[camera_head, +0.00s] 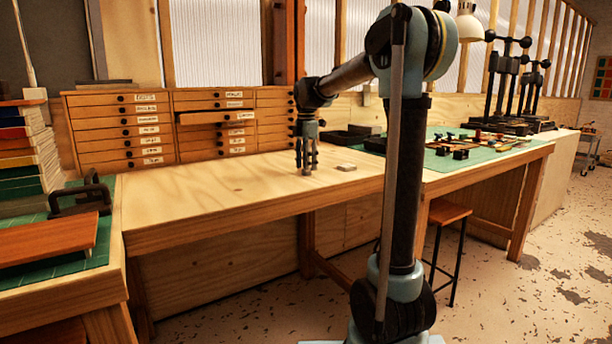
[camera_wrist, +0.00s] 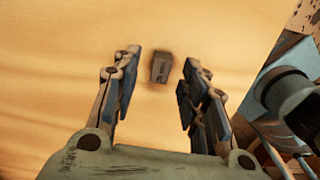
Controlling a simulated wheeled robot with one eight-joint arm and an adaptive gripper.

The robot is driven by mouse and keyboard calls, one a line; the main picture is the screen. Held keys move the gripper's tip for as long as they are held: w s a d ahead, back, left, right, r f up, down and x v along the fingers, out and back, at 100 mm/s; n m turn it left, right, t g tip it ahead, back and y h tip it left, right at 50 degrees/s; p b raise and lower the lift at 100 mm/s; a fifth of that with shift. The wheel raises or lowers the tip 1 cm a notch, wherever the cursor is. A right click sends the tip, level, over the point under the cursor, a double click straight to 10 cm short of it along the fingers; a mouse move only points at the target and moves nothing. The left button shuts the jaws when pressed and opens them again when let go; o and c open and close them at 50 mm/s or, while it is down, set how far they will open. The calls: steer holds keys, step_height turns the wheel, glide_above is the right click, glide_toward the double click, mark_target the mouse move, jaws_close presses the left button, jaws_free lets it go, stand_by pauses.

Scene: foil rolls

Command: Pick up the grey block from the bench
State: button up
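The grey block (camera_wrist: 161,67) is small, with dark marks on its face, and lies on the bare wooden bench. In the wrist view it appears between my two fingers, near their tip ends, with gaps on both sides. My gripper (camera_wrist: 158,78) is open and empty. In the head view my gripper (camera_head: 307,172) points down, low over the bench top (camera_head: 230,190). The exact height of the fingertips above the bench cannot be told.
A wooden drawer cabinet (camera_head: 130,130) stands behind the bench, one drawer partly pulled out. Dark trays (camera_head: 350,136) lie at the back. A green mat (camera_head: 455,160) with tools and small parts is to the right. The bench around my gripper is mostly clear.

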steer(key=shift+f, duration=0.9)
jaws_close()
steer(key=shift+r, duration=0.1)
